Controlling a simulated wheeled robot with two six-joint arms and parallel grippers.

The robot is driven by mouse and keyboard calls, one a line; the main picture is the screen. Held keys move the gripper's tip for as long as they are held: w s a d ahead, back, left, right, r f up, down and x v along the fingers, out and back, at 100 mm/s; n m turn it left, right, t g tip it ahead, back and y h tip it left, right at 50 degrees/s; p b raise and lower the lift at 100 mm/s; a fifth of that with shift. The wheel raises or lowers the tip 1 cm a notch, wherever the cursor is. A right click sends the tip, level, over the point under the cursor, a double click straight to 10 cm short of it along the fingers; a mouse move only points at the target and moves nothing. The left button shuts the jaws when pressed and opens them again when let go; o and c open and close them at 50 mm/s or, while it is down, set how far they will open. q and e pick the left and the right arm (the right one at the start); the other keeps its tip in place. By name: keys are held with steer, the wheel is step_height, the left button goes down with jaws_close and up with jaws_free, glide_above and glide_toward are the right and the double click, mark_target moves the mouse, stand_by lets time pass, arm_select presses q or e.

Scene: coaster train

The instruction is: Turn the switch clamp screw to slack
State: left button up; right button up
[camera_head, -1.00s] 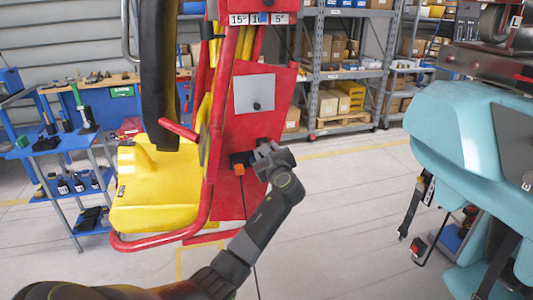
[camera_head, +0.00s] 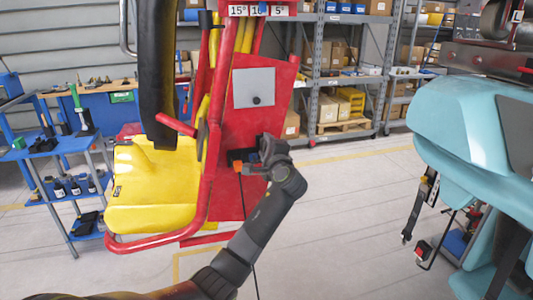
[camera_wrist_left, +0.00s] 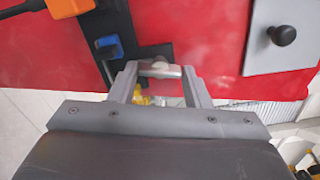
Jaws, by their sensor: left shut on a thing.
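The switch clamp screw (camera_wrist_left: 160,69) shows in the left wrist view as a small grey metal crossbar in front of a black bracket (camera_wrist_left: 153,50) on the red panel. My left gripper (camera_wrist_left: 160,76) is shut on it, with one finger at each side. In the head view my left gripper (camera_head: 262,158) is at the black fitting on the red panel (camera_head: 225,120), and it hides the screw there. An orange part (camera_head: 238,167) sits just left of the gripper; it also shows at the top left of the left wrist view (camera_wrist_left: 68,7). My right gripper is not in view.
A blue part (camera_wrist_left: 108,46) sits close beside the left finger. A grey plate with a black knob (camera_head: 254,88) is above the gripper. A yellow seat (camera_head: 150,195) with a red tube frame is at left. A teal seat (camera_head: 465,130) is at right. The floor between is clear.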

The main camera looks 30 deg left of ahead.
arm_select(q)
steer(key=shift+f+n+b, duration=0.15)
steer(key=shift+n+b, duration=6.7)
steer(key=shift+n, duration=2.85)
steer(key=o, duration=0.8)
steer(key=shift+o, duration=0.9)
steer(key=b+v, duration=0.2)
steer(key=v, duration=1.5)
steer(key=shift+s, duration=0.25)
